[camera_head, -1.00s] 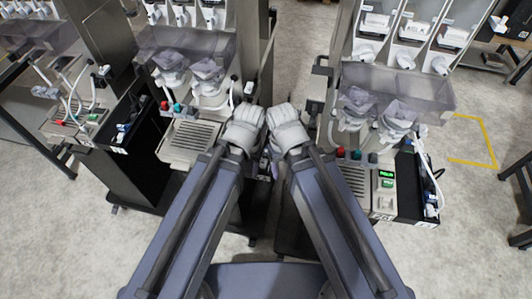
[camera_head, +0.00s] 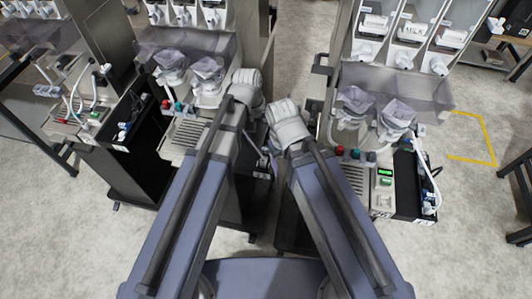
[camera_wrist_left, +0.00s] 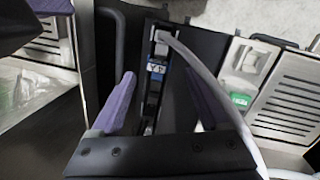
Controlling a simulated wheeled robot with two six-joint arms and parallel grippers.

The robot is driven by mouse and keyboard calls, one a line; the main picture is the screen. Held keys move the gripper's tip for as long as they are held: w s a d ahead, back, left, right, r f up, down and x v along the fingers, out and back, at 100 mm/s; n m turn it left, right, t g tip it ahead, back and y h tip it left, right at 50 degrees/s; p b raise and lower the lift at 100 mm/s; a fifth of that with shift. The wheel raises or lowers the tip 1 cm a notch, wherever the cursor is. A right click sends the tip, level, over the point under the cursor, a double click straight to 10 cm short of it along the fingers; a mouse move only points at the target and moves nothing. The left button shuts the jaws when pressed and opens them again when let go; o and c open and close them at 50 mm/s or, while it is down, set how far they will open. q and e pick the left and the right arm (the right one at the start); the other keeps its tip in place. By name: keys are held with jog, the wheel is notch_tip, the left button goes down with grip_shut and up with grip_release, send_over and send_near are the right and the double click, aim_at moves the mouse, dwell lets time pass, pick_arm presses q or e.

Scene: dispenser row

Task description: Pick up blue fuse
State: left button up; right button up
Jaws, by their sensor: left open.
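In the left wrist view, a small blue part (camera_wrist_left: 156,68), which looks like the blue fuse, sits in a narrow dark slot between the purple fingers of my left gripper (camera_wrist_left: 160,80). The gripper is open, with a finger on either side and a gap to the part. Dark and grey pieces lie in line with it. In the head view, my left wrist (camera_head: 245,90) is over the gap between two dispensers and hides the part. My right wrist (camera_head: 287,122) is just to its right; its fingers cannot be made out clearly.
A middle dispenser (camera_head: 187,134) stands left of my arms and another dispenser (camera_head: 382,182) stands right. Both have drip grates and coloured buttons. A pale hose (camera_wrist_left: 195,65) crosses beside the slot. Bare floor (camera_head: 480,235) is free at the right.

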aim_at(265, 149)
pick_arm(q)
jog(key=shift+w+d+f+b, duration=0.1)
jog(key=shift+d+f+b, duration=0.1)
jog(key=shift+f+b, duration=0.65)
jog(key=shift+s+d+f+b, duration=0.1)
jog(key=shift+d+f+b, duration=0.1)
jog(key=shift+f+b, duration=0.7)
jog(key=shift+w+d+f+b, duration=0.1)
jog(key=shift+d+f+b, duration=0.1)
jog(key=shift+f+b, duration=0.65)
jog(key=shift+r, duration=0.1)
grip_shut()
